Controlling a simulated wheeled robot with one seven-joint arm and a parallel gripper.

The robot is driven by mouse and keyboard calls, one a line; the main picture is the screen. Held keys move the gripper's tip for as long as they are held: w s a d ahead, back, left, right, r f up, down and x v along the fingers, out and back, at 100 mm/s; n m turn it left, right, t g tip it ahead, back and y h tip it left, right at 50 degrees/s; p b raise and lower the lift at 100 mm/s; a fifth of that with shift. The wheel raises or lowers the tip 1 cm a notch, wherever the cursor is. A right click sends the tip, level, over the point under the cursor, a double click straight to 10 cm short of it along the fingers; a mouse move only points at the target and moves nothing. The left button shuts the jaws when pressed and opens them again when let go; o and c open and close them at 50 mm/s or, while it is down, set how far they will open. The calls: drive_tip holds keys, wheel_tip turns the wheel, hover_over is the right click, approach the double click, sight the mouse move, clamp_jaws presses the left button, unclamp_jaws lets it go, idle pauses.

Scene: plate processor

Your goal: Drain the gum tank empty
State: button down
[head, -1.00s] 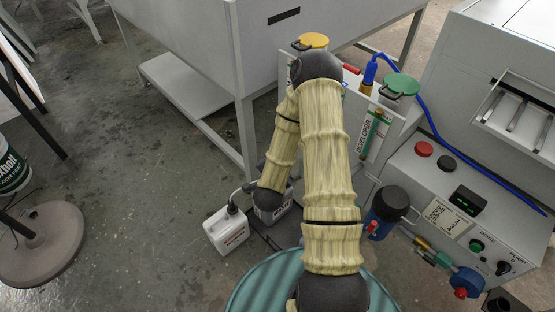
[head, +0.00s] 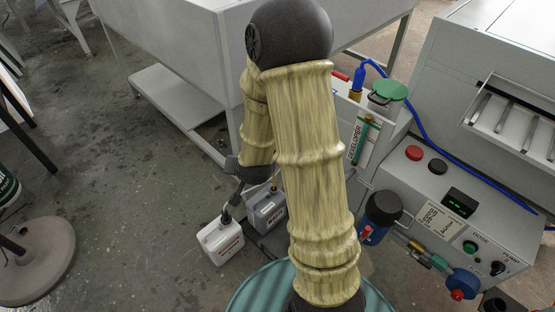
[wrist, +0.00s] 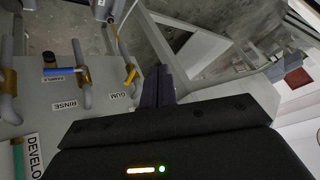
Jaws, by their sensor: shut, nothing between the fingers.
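In the wrist view, a grey panel carries pipes labelled SAMPLE, RINSE and GUM. The GUM label (wrist: 118,96) sits beside a pipe with a brass valve and a yellow-orange handle (wrist: 130,74). My gripper (wrist: 158,80) is shut and empty, just right of that handle; I cannot tell whether it touches it. The RINSE pipe has a brass valve (wrist: 85,86), and a blue handle (wrist: 60,71) lies near the SAMPLE label. In the head view, my arm hides the valves and the gum tank; only the dark wrist end shows above the canisters.
A white canister (head: 220,243) and a grey canister (head: 267,212) stand on the floor below my wrist. A table frame with a lower shelf (head: 170,97) is behind. The processor's control panel (head: 455,200) is on the right.

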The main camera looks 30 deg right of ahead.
drive_tip(key=s+a+r+n+g, duration=0.2)
drive_tip(key=s+r+n+g, duration=0.3)
drive_tip(key=s, duration=0.8)
wheel_tip(320, 180, up, 4)
drive_tip(key=shift+s+f+n+y, duration=0.2)
drive_tip(key=shift+n+y, duration=0.1)
drive_tip(key=shift+n, duration=0.5)
drive_tip(key=shift+a, duration=0.1)
